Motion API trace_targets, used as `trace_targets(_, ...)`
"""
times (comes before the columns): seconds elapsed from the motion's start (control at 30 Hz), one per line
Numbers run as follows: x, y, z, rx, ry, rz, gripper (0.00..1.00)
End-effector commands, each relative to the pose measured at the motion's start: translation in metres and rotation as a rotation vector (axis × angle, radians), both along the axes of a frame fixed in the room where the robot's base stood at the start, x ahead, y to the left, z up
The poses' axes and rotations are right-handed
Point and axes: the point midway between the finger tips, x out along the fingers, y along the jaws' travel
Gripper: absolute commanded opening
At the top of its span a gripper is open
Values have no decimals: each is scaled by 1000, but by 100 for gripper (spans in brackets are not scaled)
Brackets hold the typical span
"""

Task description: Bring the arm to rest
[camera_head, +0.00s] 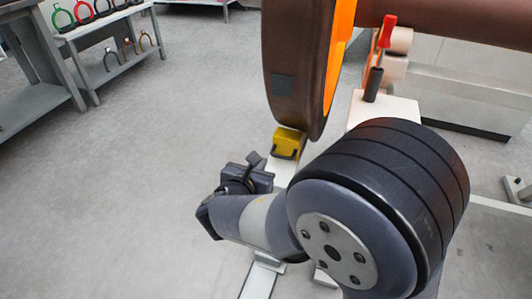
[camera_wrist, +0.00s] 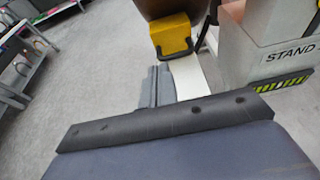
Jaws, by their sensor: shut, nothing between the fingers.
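My gripper (camera_head: 256,163) is in the middle of the head view, at the end of my folded arm, left of and nearer than the yellow chock (camera_head: 288,141). Its fingers look closed together and hold nothing. In the wrist view my gripper (camera_wrist: 156,84) shows as grey fingers beyond a dark bar. The yellow chock (camera_wrist: 173,36) with a black handle sits against the foot of the big brown wheel (camera_head: 297,60), apart from my gripper in the picture. My arm hides part of the floor and the rail.
A pale rail (camera_head: 259,280) runs along the floor under the wheel. A white stand (camera_wrist: 268,42) marked "STAND" is to the right. A red-handled lever (camera_head: 386,32) rises near the axle. Shelves with coloured rings (camera_head: 82,12) stand at upper left. The left floor is clear.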

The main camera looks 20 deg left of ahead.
Motion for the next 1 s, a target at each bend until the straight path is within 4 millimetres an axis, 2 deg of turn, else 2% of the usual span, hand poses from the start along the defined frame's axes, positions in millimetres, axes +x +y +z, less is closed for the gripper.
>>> trace_targets(0.2, -14, 1, 4, 0, 0, -1, 0)
trace_targets(0.6, -12, 0, 2, -1, 0, -2, 0)
trace_targets(0.77, 4, -2, -4, 0, 1, -5, 0)
trace_targets(1.0, 49, -6, -19, 0, 0, -6, 0)
